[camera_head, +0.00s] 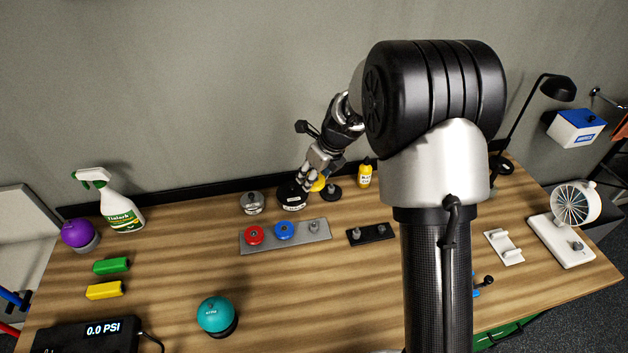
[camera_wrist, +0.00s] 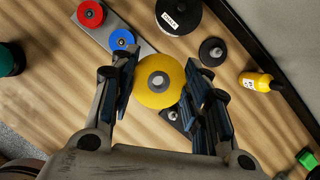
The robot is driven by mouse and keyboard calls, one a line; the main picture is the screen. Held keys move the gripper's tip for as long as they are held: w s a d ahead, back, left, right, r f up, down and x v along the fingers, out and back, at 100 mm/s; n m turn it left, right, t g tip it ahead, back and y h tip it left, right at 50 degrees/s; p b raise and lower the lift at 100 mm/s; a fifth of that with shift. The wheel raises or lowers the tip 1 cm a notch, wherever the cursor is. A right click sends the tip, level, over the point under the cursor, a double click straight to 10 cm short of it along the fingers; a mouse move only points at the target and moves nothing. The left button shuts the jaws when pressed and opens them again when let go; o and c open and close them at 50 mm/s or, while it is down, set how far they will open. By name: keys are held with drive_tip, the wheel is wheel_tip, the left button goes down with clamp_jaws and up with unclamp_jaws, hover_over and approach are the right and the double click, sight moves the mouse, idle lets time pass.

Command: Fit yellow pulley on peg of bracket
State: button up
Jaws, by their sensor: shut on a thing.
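The yellow pulley (camera_wrist: 147,95), a round disc with a grey hub, is between the two fingers of my gripper (camera_wrist: 160,70) in the wrist view. My gripper is shut on it and holds it above the table. In the head view my gripper (camera_head: 318,178) is near the back of the table, with the pulley (camera_head: 319,186) partly hidden by the fingers. The grey bracket (camera_head: 268,242) lies in front, with a red pulley (camera_head: 255,235) and a blue pulley (camera_head: 284,230) on it and a bare peg (camera_head: 313,226) at its right end. The wrist view hides that peg.
A black two-peg plate (camera_head: 385,236) lies right of the bracket. A black labelled weight (camera_head: 291,197), a small black disc with a peg (camera_head: 331,192), a chrome-topped piece (camera_head: 252,203) and a yellow bottle (camera_head: 365,176) stand behind. The table's front middle is mostly clear.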

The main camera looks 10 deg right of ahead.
wheel_tip(320, 180, up, 4)
drive_tip(key=p, duration=0.4)
drive_tip(key=shift+r, duration=0.2)
idle(0.4)
